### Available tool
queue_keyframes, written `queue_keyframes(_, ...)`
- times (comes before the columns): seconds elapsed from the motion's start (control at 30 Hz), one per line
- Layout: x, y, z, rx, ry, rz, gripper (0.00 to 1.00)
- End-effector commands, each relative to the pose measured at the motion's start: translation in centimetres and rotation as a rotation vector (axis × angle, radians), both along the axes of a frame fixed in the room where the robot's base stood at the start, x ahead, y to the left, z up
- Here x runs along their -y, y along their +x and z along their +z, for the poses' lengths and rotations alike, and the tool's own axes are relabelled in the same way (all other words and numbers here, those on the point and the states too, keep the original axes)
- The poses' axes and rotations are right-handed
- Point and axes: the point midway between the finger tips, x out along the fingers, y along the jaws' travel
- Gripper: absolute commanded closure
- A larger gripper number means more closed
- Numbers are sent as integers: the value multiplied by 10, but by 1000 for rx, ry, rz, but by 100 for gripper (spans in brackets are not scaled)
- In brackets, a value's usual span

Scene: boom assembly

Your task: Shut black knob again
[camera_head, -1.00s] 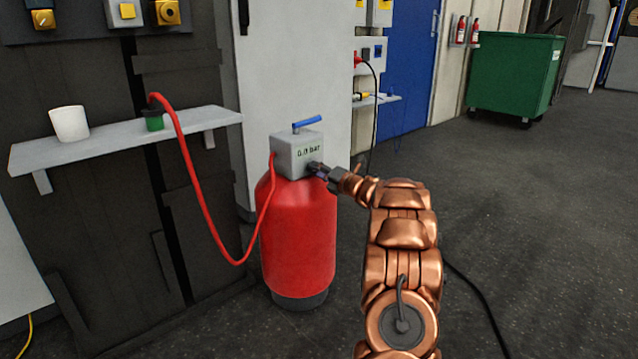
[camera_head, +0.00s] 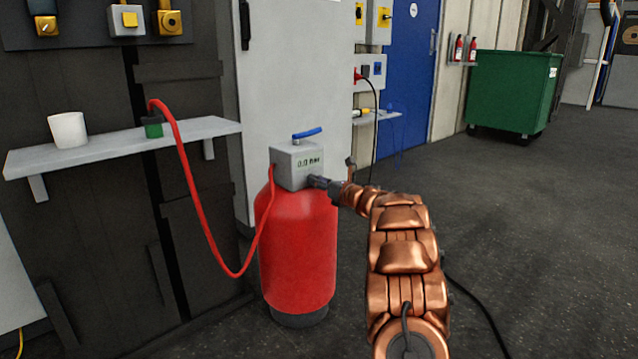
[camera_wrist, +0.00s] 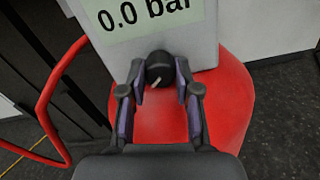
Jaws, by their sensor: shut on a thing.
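The black knob (camera_wrist: 159,68) sits low on the front of a grey box, below a display reading 0.0 bar. A pale mark on it is tilted. My gripper (camera_wrist: 160,84) has its two fingers on either side of the knob and is shut on it in the wrist view. In the head view my gripper (camera_head: 316,181) reaches the lower right of the grey box (camera_head: 290,172) and hides the knob there. The box tops a red tank (camera_head: 298,250), and a blue lever (camera_head: 307,133) stands on the box.
A red hose (camera_head: 190,190) runs from the box to a green fitting (camera_head: 153,129) on a grey shelf (camera_head: 100,150), beside a white cup (camera_head: 68,130). A grey cabinet (camera_head: 290,70) stands behind the tank. The floor to the right is clear up to a green bin (camera_head: 512,92).

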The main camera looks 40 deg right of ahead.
Motion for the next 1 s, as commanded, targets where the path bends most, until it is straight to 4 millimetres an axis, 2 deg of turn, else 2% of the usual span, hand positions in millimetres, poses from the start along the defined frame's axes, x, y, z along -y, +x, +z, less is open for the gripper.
queue_keyframes(0.23, -1, 1, -1, -3, -60, 2, 100)
queue_keyframes(0.7, -1, 1, -1, -3, -70, 2, 100)
queue_keyframes(0.73, -1, 1, -1, -3, -70, 2, 65)
queue_keyframes(0.93, 0, 0, -1, -2, -69, 1, 44)
queue_keyframes(1.0, 0, 0, -1, -2, -69, 0, 43)
